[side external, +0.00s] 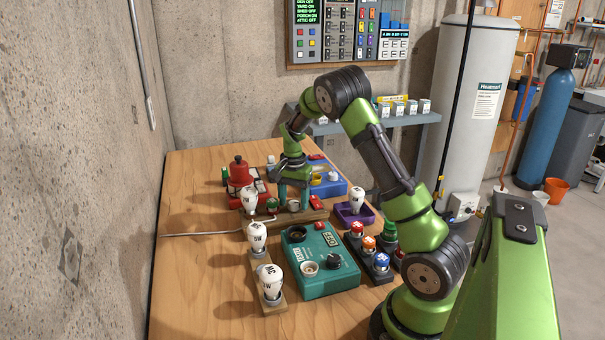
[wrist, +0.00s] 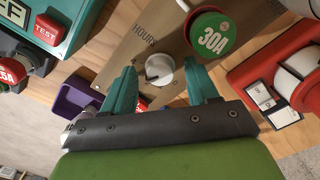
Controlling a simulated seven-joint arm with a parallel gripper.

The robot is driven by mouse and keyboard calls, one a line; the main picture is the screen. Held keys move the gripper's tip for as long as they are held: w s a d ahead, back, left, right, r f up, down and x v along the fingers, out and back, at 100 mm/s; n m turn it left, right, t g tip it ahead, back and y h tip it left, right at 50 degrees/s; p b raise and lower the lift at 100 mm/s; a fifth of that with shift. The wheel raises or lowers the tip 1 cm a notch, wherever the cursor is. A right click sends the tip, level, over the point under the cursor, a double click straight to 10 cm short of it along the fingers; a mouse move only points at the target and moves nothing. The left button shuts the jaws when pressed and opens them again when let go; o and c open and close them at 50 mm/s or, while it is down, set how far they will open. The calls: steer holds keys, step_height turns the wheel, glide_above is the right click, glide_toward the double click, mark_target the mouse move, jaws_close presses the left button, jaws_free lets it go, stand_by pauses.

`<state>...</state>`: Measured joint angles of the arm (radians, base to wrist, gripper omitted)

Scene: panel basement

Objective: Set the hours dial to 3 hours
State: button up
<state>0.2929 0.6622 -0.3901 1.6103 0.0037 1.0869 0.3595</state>
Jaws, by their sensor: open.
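The hours dial (wrist: 160,69) is a small white round knob on a wooden board (wrist: 150,18), with "HOURS" printed beside it. Its setting cannot be read; a dark mark shows toward its left edge. My gripper (wrist: 161,80) is open, with one teal finger on each side of the dial in the wrist view. I cannot tell whether either finger touches it. In the side view my gripper (side external: 293,196) points down over the board near the back of the table, and the dial (side external: 294,206) shows small between the fingers.
A green 30A knob (wrist: 210,35) sits close to the dial on the same board. A red device (wrist: 285,75) lies to the right in the wrist view. A purple tray (side external: 345,219), a teal tester box (side external: 328,280) and several bulbs crowd the table. The table's left part (side external: 190,280) is mostly free.

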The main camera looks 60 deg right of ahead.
mark_target(295, 204)
step_height(295, 204, up, 17)
stand_by(0.5)
steer(key=s+a+n+t, duration=0.2)
steer(key=s+a+n, duration=0.2)
steer(key=a, duration=0.5)
steer(key=s+a+r+n+t+y, duration=0.1)
steer(key=s+a+n, duration=0.3)
steer(key=a, duration=0.6)
steer(key=s+a+r+n+t+y, duration=0.1)
steer(key=s+a+n+t, duration=0.3)
steer(key=s+a, duration=0.3)
steer(key=shift+s+a+r+n, duration=0.25)
steer(key=shift+a+n, duration=0.05)
steer(key=shift+a, duration=0.95)
